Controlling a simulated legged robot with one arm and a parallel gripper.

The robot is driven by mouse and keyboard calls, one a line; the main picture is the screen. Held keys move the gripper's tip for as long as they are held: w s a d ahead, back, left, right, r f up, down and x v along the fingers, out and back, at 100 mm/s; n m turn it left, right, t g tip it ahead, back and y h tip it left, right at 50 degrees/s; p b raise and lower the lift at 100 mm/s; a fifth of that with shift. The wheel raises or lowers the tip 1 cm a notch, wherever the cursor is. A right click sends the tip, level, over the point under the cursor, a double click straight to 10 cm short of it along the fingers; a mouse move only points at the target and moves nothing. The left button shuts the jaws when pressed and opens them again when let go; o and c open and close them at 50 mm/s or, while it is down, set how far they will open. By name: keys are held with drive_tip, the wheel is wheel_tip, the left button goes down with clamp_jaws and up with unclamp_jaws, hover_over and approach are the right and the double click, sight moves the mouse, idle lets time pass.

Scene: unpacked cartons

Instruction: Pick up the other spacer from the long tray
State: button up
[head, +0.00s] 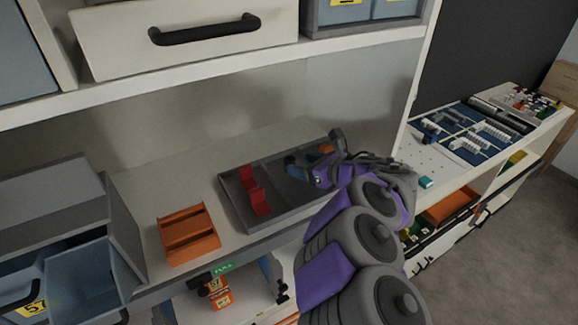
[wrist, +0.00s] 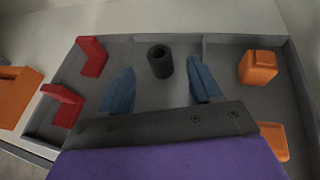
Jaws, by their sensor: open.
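The long grey tray (head: 236,205) lies on the shelf; its rim also shows in the wrist view (wrist: 60,85). A short black hollow cylinder (wrist: 160,61), which looks like the spacer, stands upright in the tray's middle compartment. My gripper (wrist: 161,68) is open and empty, with one blue finger to the left of the cylinder and one to the right, both apart from it.
Two red brackets (wrist: 92,57) lie in the left compartment. Two orange parts (wrist: 258,67) lie in the right one. An orange divided bin (head: 188,235) stands left of the tray. A blue bin (head: 85,277) is at far left. An upper shelf (head: 200,75) overhangs the back.

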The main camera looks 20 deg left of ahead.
sight(292, 161)
drive_tip(key=shift+w+a+f, duration=0.2)
drive_tip(key=shift+a, duration=0.15)
drive_tip(key=shift+w+a+f, duration=0.1)
drive_tip(key=shift+a, duration=0.3)
drive_tip(key=shift+b+x, duration=0.4)
drive_tip(key=shift+x, duration=2)
drive_tip(key=shift+d, duration=0.1)
drive_tip(key=shift+c, duration=0.3)
drive_tip(key=c, duration=1)
